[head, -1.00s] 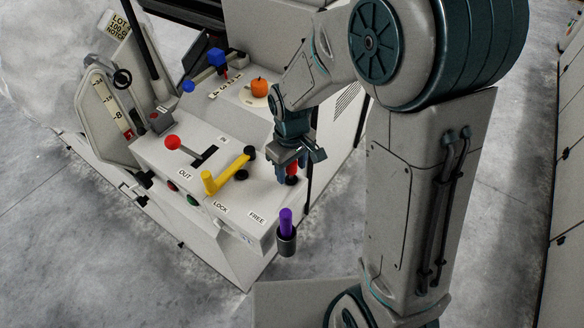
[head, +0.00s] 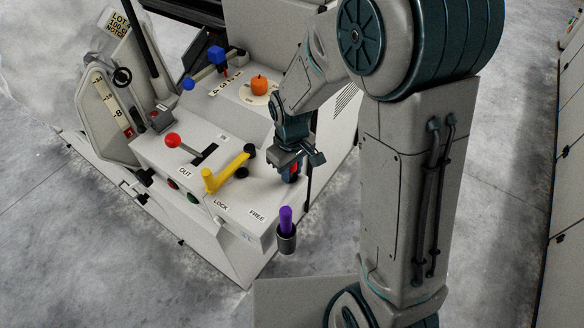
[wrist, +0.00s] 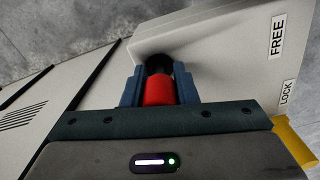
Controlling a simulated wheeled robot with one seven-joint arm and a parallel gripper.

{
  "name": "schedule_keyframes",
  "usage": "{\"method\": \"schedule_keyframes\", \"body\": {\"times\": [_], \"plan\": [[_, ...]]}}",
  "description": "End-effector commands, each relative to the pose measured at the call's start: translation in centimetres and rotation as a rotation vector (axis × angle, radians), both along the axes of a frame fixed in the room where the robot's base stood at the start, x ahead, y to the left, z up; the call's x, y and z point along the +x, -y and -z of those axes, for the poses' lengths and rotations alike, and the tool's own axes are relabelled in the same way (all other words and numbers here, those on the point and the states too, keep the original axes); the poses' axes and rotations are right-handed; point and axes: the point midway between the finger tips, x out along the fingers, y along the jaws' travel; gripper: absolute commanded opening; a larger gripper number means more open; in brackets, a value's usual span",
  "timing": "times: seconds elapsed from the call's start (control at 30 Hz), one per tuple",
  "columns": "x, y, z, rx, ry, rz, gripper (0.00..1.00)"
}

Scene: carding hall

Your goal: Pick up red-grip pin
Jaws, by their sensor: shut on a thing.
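The red-grip pin (wrist: 159,90) sits between the two fingers of my gripper (wrist: 158,84) in the wrist view, with a dark part beyond its red grip. The fingers are shut on the red grip. In the head view my gripper (head: 290,172) points down at the right end of the light grey control panel (head: 262,200), and only a little of the red grip (head: 293,168) shows between the fingers. The pin's lower end is hidden, so I cannot tell whether it is still seated in the panel.
A yellow lever (head: 225,174) lies left of my gripper, by the LOCK and FREE labels. A purple-handled tool (head: 286,219) stands in a dark cup (head: 286,240) at the panel's front edge. A red-knobbed lever (head: 173,141) and an orange knob (head: 259,85) are farther back.

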Motion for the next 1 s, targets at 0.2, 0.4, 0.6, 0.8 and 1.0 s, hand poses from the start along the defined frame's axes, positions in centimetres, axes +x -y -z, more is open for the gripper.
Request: {"method": "schedule_keyframes", "body": {"times": [0.2,0.4,0.6,0.8,1.0], "plan": [[0.1,0.0,-1.8,0.0,0.002,0.0,0.0],[0.1,0.0,-4.5,0.0,0.002,0.0,0.0],[-2.8,2.2,-6.5,0.0,0.002,0.003,0.0],[-5.9,4.5,-8.9,0.0,0.002,0.002,0.0],[-8.2,6.4,-10.5,-0.001,0.001,0.002,0.0]]}}
